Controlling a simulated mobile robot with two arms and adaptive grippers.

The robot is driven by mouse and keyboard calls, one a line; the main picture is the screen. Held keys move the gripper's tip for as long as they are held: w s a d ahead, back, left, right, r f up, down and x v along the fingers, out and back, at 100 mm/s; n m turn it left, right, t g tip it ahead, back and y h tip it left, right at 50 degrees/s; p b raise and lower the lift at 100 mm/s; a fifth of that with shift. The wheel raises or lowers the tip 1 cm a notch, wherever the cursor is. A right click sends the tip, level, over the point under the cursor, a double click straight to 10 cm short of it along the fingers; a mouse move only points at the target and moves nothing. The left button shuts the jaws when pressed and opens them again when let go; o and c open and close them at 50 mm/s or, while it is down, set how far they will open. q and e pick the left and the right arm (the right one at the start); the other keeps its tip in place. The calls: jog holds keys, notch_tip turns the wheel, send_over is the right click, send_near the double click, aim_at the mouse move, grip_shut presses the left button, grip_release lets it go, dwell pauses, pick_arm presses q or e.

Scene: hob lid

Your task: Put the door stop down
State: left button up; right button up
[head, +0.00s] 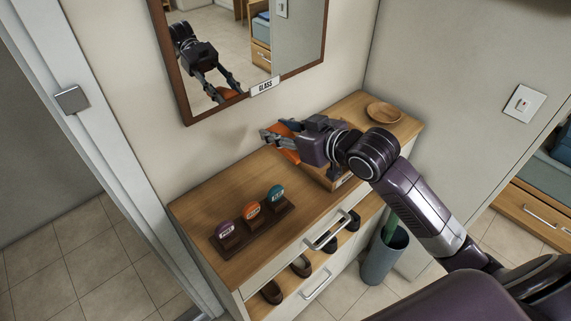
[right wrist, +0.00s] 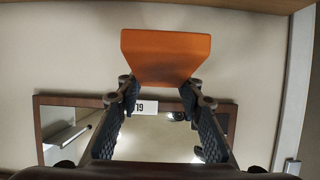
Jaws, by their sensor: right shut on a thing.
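The orange wedge-shaped door stop (head: 289,155) is held in my right gripper (head: 274,139), above the wooden top of the cabinet (head: 190,207) near the wall. In the right wrist view the door stop (right wrist: 165,55) sits between the two fingertips of the right gripper (right wrist: 160,92), with its broad face showing. The gripper hides part of the door stop in the head view. I cannot tell its exact height above the top. My left gripper is not in view.
A dark stand (head: 253,231) with three round coloured pieces is at the front left of the top. A wooden box (head: 342,182) is partly hidden under my right gripper. A bowl (head: 384,112) stands at the far end. A framed mirror (head: 318,50) hangs behind; a grey bin (head: 383,260) stands in front.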

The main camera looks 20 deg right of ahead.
aim_at(280, 176)
notch_tip(280, 176, down, 12)
jog(key=shift+f+p, duration=0.25)
jog(key=shift+p, duration=0.2)
jog(key=shift+f, duration=0.2)
jog(key=o, duration=0.9)
jog(key=shift+r, duration=0.1)
